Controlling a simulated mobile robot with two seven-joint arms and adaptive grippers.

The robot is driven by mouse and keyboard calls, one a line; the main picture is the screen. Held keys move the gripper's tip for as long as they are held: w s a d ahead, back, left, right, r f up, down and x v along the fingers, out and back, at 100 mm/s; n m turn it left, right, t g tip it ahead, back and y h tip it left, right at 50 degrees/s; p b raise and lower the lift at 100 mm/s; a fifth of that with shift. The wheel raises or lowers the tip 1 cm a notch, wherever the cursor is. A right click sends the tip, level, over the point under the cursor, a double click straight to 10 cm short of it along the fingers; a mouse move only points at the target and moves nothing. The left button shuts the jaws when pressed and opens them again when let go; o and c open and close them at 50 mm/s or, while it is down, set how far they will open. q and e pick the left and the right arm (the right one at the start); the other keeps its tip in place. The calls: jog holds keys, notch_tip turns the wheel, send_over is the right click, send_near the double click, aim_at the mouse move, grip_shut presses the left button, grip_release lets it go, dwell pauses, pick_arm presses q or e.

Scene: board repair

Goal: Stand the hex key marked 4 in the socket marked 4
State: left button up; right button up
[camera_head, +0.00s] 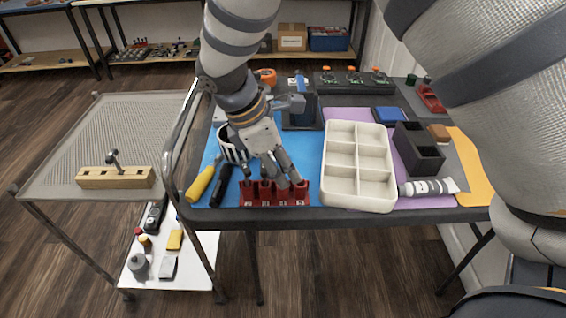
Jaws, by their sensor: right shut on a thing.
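A red socket block (273,198) lies at the front edge of the blue mat, with small white marks on its front that are too small to read surely. My right gripper (292,183) reaches down from the top and is at the right part of this block. It is shut on a slim thing, most likely the hex key, which its fingers hide almost wholly. I cannot tell whether the key's end is inside a socket. The number on the key does not show. My left gripper is not in view.
A yellow-handled tool (200,184) and a black-handled one (221,186) lie left of the block. A cream compartment tray (358,203) is close on its right. A wooden block (115,178) with a bent metal tool stands on the left cart, which has free room.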

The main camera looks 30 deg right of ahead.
jog(key=shift+f, duration=0.2)
jog(key=o, duration=1.2)
jog(key=shift+o, duration=0.9)
jog(key=shift+r+p, duration=0.6)
jog(key=shift+r, duration=1.7)
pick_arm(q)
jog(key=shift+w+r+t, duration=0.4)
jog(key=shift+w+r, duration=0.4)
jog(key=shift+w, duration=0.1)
pick_arm(e)
jog(key=shift+r, duration=1.2)
